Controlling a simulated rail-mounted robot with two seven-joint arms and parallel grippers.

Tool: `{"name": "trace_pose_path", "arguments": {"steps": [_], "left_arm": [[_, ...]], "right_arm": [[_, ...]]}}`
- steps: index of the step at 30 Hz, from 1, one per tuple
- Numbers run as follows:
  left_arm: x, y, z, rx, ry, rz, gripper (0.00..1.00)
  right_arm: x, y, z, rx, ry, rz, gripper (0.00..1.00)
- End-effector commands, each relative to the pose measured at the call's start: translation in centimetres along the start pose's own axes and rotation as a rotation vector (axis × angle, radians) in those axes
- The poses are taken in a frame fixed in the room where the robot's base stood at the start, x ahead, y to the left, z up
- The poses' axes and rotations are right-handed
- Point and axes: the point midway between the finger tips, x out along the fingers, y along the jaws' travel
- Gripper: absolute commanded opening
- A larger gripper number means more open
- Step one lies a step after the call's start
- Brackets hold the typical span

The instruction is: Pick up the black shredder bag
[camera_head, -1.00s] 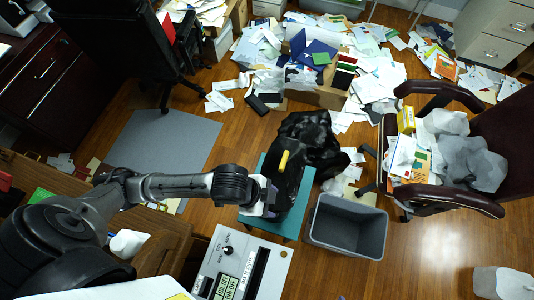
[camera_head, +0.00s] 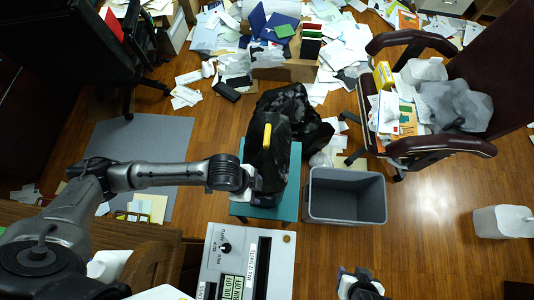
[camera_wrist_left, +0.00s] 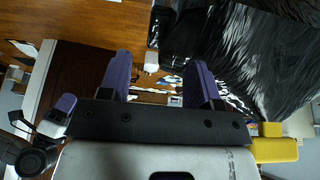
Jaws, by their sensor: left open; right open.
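The black shredder bag (camera_head: 292,108) is a crumpled, glossy heap behind and on a teal stool (camera_head: 290,205). A dark upright part with a yellow strip (camera_head: 267,136) stands at its front. My left gripper (camera_wrist_left: 158,62) is open, its two purple fingers apart with nothing between them. The black plastic fills the upper right of the left wrist view (camera_wrist_left: 265,50), beside the right-hand finger. In the head view the left hand is at the stool's left side, against the dark part; its fingertips are hidden. My right gripper (camera_head: 360,278) is open at the bottom edge, partly cut off.
A grey bin (camera_head: 345,196) stands right of the stool. A grey control panel (camera_head: 225,262) is in front. An office chair (camera_head: 440,148) holding papers is at the right. Papers litter the floor at the back. Bare wood floor lies between the bin and a white container (camera_head: 503,222).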

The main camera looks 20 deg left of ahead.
Motion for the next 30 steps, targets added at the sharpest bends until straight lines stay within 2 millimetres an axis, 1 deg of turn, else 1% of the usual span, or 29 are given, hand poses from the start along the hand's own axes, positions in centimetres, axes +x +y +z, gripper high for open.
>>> {"name": "trace_pose_path", "arguments": {"steps": [1,8,15,18,22,29,30], "left_arm": [[0.5,0.0,0.0,0.000,0.000,0.001,0.57],[1.6,0.1,0.1,0.000,-0.001,0.001,0.57],[4.8,0.3,0.1,0.000,-0.001,0.002,0.57],[5.6,0.2,0.1,0.000,0.000,0.001,0.57],[6.2,0.2,0.1,0.001,0.000,0.000,0.57],[6.2,0.2,0.1,0.001,0.000,0.000,0.57],[6.2,0.2,0.1,0.001,0.000,0.000,0.55]], "right_arm": [[0.1,0.1,0.1,-0.002,0.000,0.002,0.55],[0.4,0.1,0.1,-0.002,0.000,0.003,0.55],[1.2,-0.1,0.4,0.003,0.000,-0.001,0.55],[1.4,-0.1,0.4,0.004,0.000,-0.003,0.55],[1.5,-0.2,0.4,0.007,0.000,-0.004,0.55],[1.5,-0.3,0.4,0.009,0.001,-0.006,0.55],[1.5,-0.3,0.4,0.009,0.001,-0.006,0.55]]}}
